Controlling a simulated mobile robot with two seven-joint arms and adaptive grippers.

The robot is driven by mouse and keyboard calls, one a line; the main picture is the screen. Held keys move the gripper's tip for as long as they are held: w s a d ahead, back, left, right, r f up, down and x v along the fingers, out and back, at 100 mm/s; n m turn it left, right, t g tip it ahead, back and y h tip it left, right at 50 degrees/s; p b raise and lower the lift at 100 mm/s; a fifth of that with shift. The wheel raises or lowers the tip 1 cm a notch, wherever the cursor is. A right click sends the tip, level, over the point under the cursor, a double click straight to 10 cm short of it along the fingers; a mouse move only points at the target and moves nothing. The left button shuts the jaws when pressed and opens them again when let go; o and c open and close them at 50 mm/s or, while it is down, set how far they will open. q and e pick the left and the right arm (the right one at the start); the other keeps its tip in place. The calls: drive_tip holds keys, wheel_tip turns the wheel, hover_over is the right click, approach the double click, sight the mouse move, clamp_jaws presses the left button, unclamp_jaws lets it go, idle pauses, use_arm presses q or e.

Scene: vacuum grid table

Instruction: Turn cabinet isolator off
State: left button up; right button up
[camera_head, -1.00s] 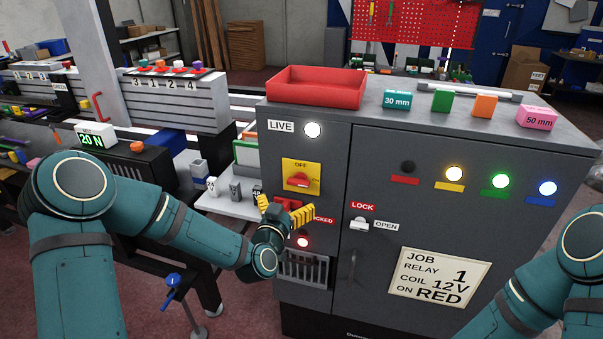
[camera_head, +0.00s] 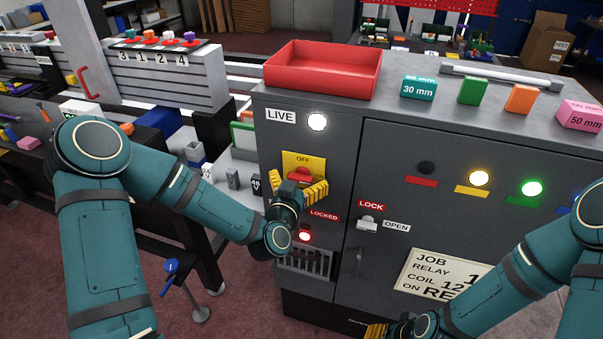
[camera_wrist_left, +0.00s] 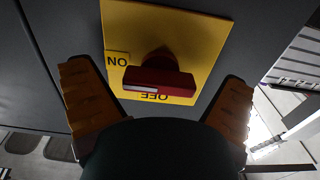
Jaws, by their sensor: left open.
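The cabinet isolator is a red handle (camera_head: 299,174) on a yellow plate (camera_head: 318,160) on the cabinet's left door. OFF shows above the handle; ON also shows in the left wrist view. My left gripper (camera_head: 297,187) is open just below and in front of the handle. In the left wrist view the handle (camera_wrist_left: 160,78) lies crosswise beyond and between the spread yellow fingers, with no visible contact. My right gripper (camera_head: 376,331) is only partly in view at the bottom edge, its fingers mostly cut off or hidden.
The white lamp (camera_head: 317,122) beside LIVE is lit. A red lamp (camera_head: 305,236) glows below LOCKED. A white latch (camera_head: 367,223) sits between LOCK and OPEN on the right door. A red tray (camera_head: 322,70) and several coloured blocks stand on the cabinet (camera_head: 345,108).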

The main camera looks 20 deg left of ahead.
use_arm(q)
drive_tip(key=shift+s, duration=0.1)
drive_tip(key=shift+c, duration=1.2)
drive_tip(key=c, duration=1)
